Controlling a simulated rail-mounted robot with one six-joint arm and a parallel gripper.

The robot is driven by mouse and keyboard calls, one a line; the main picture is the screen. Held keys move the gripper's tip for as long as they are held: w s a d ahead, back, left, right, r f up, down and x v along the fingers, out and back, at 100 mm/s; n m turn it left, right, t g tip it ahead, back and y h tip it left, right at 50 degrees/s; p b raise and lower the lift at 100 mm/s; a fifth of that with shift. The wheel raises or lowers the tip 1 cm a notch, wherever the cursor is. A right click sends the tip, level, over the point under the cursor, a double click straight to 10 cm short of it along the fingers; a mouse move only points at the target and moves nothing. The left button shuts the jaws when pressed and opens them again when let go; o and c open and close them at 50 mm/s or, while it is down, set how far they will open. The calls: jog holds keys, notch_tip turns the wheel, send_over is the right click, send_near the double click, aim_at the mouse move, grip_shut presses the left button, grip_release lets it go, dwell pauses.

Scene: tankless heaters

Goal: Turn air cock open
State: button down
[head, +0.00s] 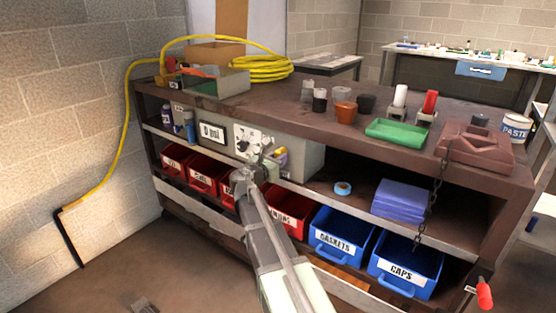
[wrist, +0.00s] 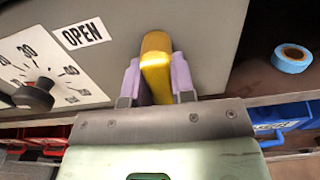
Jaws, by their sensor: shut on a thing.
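The air cock's yellow handle (wrist: 155,62) is on the front of a grey box, right of an OPEN label (wrist: 82,34), in the wrist view. It stands nearly upright in that picture. My gripper (wrist: 154,78) has one lilac finger on each side of the handle and is shut on it. In the head view my gripper (head: 265,150) is at the front of the grey box (head: 306,160), and little of the yellow handle (head: 281,158) shows past it. The cock's body is hidden.
A dial (wrist: 38,95) with a dark knob is left of the handle. A 0 psi display (head: 212,134) is further left. Blue tape (head: 343,188) lies on the shelf to the right. Red bins (head: 204,177) and blue bins (head: 340,237) sit below. Cups stand on the bench top.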

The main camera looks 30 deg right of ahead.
jog(key=m, duration=0.4)
jog(key=shift+w+a, duration=0.15)
jog(key=shift+w, duration=0.1)
jog(key=m, duration=0.4)
jog(key=shift+w+a+r+m, duration=0.1)
jog(key=shift+w+r+m, duration=0.15)
jog(key=shift+m, duration=0.05)
jog(key=shift+w+r+m+p, duration=0.1)
jog(key=shift+r+m+p, duration=0.15)
jog(key=shift+m, duration=1.25)
jog(key=shift+w+r+m+p, duration=0.1)
jog(key=shift+m+p, duration=0.2)
jog(key=shift+m, duration=1.2)
jog(key=shift+r+m+p, duration=0.2)
jog(key=shift+m+p, duration=0.05)
jog(key=shift+m, duration=1.25)
jog(key=c, duration=1)
grip_release()
jog(key=shift+o, duration=0.2)
